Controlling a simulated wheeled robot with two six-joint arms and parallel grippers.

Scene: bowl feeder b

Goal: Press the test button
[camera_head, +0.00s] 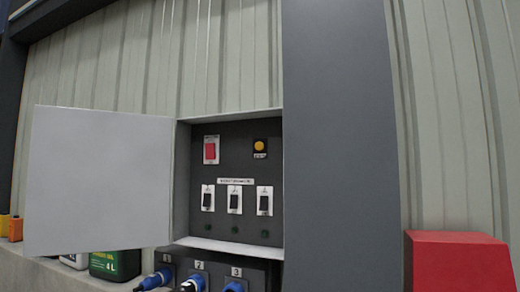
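An open electrical cabinet (178,205) is fixed to the wall, with its white door (100,180) swung out to the left. On its dark panel, a round yellow button (260,146) sits at the upper right with a small label below it, too small to read. I cannot tell for sure that this is the test button. A red switch (210,151) sits at the upper left. Three black switches (235,202) on white plates are in a row below, with small dark round lamps or buttons under them. Neither of my grippers is in view.
Blue plugs (194,282) sit in numbered sockets under the cabinet. A green-labelled can (115,264) and other containers stand on a ledge at lower left. A grey pillar (345,140) stands right of the cabinet. A red box (460,262) is at lower right.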

